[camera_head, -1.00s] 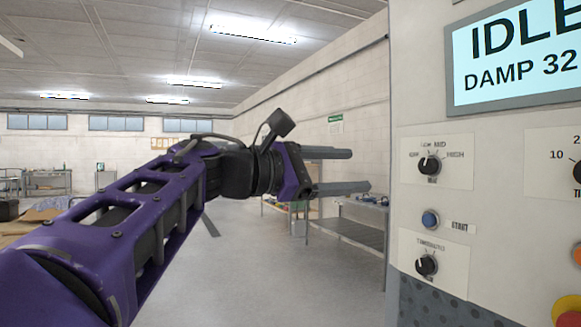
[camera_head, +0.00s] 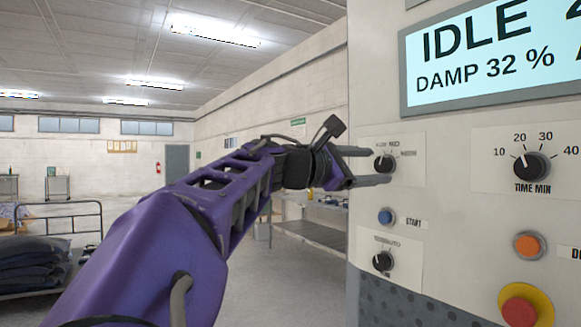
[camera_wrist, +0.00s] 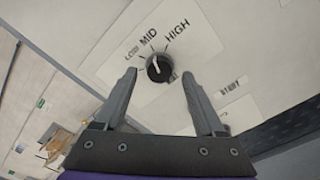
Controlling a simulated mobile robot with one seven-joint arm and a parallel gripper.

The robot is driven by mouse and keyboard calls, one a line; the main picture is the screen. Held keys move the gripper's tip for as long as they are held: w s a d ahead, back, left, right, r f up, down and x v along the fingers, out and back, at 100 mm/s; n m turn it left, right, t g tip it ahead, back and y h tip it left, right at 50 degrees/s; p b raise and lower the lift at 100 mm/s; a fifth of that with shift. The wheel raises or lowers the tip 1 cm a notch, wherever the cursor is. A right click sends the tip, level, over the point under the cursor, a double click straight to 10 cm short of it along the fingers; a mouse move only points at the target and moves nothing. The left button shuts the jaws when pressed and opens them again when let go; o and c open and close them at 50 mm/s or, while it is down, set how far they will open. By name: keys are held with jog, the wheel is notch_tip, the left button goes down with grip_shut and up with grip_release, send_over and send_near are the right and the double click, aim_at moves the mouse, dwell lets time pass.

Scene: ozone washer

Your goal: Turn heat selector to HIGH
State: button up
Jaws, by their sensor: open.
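The heat selector (camera_head: 385,162) is a round black knob on a white label plate on the machine's front panel. In the wrist view the knob (camera_wrist: 159,68) has LOW, MID and HIGH printed around it. Its white pointer mark aims up, roughly toward MID; its exact setting is hard to read. My gripper (camera_head: 380,166) is open, with its fingers reaching toward the knob from the left in the head view. In the wrist view the knob lies between the line of the two fingertips (camera_wrist: 158,74), slightly beyond them. I see no clear contact.
Below the selector are a blue START button (camera_head: 386,216) and a second black knob (camera_head: 383,261). A timer dial (camera_head: 530,166), an orange button (camera_head: 528,245), a red button (camera_head: 520,312) and the display (camera_head: 490,65) are to the right. A metal table (camera_head: 315,235) stands behind.

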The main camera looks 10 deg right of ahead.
jog(key=shift+w+d, duration=0.25)
jog(key=shift+d, duration=0.4)
grip_shut()
